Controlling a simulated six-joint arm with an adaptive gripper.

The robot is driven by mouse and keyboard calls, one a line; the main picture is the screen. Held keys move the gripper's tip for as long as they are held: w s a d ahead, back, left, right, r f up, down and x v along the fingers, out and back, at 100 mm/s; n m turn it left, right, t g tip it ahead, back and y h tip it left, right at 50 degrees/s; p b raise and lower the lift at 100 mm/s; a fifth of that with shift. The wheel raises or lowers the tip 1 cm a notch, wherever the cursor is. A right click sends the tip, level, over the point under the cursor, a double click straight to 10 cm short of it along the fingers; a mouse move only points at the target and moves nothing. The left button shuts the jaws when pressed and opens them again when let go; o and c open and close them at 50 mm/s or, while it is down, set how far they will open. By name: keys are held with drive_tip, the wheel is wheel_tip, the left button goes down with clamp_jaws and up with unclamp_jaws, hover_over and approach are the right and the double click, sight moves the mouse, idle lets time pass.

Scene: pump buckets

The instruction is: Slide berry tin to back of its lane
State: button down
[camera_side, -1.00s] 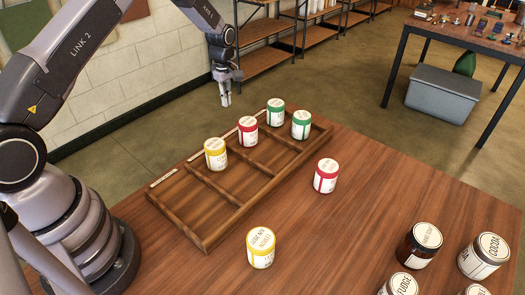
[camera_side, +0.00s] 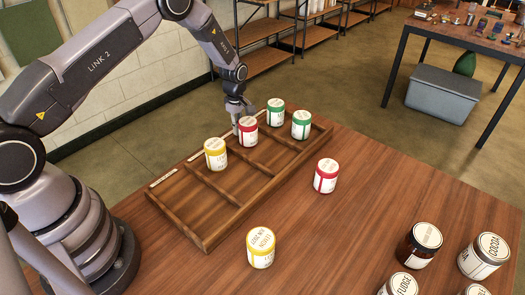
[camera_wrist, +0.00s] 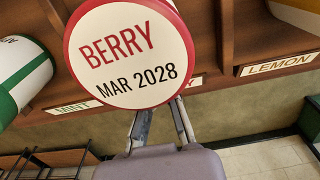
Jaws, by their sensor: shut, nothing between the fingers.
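The berry tin (camera_side: 247,133) is red and white and stands upright in a middle lane of the wooden lane tray (camera_side: 207,240), close to the labelled edge. In the wrist view its lid (camera_wrist: 130,55) reads BERRY, MAR 2028. My gripper (camera_side: 236,127) is shut and empty, low at the labelled-edge side of this tin. In the wrist view the fingers (camera_wrist: 160,112) end right by the lid's edge, and the tin partly hides the tips. I cannot tell if they touch it. Another red tin (camera_side: 326,177) stands on the table outside the tray.
A yellow tin (camera_side: 215,155) stands in the adjoining lane, and two green tins (camera_side: 275,112) (camera_side: 301,125) share the lane on the other side. Another yellow tin (camera_side: 260,249) and several jars (camera_side: 419,245) stand on the table. The lane behind the berry tin looks clear.

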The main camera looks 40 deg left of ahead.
sight(263, 152)
drive_tip(key=d, duration=1)
drive_tip(key=shift+d, duration=0.2)
